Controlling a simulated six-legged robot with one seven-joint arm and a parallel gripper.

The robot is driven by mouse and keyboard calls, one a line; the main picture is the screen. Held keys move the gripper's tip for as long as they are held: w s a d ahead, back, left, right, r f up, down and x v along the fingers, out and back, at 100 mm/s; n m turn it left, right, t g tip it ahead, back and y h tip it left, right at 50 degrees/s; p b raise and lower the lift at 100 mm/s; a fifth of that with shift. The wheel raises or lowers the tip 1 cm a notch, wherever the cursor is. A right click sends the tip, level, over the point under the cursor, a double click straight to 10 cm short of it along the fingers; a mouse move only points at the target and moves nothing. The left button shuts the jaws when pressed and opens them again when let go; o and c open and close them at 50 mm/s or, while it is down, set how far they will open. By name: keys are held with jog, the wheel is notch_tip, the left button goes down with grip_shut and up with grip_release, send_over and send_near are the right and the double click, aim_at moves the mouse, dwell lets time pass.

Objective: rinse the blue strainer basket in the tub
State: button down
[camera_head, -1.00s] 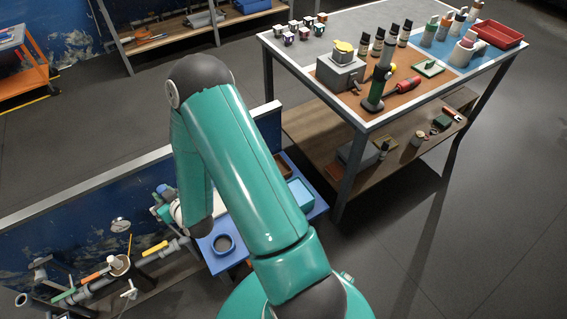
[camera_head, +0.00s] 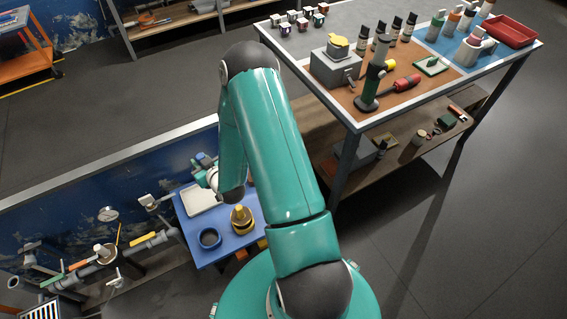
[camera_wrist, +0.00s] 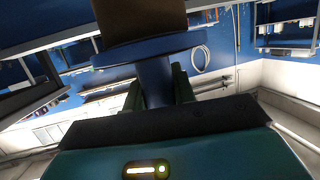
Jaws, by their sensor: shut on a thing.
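My gripper (camera_wrist: 157,92) is shut on the blue strainer basket (camera_wrist: 153,70), seen in the wrist view. Its blue stem stands between the fingers, with a wide blue flange above and a dark brown part over that. In the head view my gripper (camera_head: 204,162) is partly hidden by my own arm, above the back of the blue table (camera_head: 212,256). The basket is too small to make out clearly there. I cannot pick out the tub in the current frames; my arm covers the right part of the blue table.
Pipes and valves (camera_head: 106,256) stand at the left. A workbench (camera_head: 417,92) with bottles is at the right. Floor is clear beyond the low wall.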

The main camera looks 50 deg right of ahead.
jog(key=s+d+f+m+h, duration=0.1)
jog(key=s+d+f, duration=0.4)
jog(key=d, duration=0.4)
jog(key=s+d+f+m+g+h, duration=0.1)
jog(key=s+d+f, duration=0.3)
jog(key=d+f, duration=0.3)
jog(key=s+d+f+h, duration=0.1)
jog(key=s+d+f, duration=0.35)
jog(key=d, duration=0.55)
notch_tip(320, 180, down, 14)
jog(key=shift+w, duration=0.15)
dwell(4.6)
